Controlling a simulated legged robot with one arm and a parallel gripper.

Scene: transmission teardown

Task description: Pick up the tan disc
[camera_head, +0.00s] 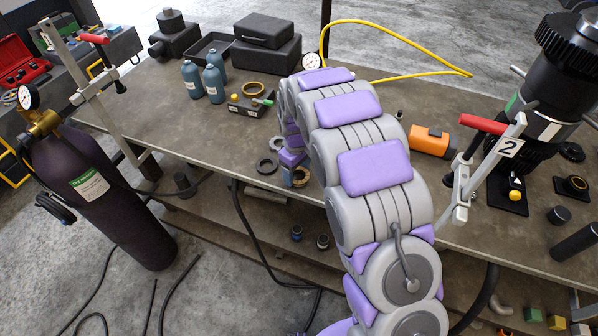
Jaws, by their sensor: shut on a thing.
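My gripper (293,166) is at the table's front edge, left of my arm's thick links, which hide part of it. I cannot tell whether the disc touches the table.
An orange part (430,141) and a clamp (484,165) are at right. The bench's left front is clear.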

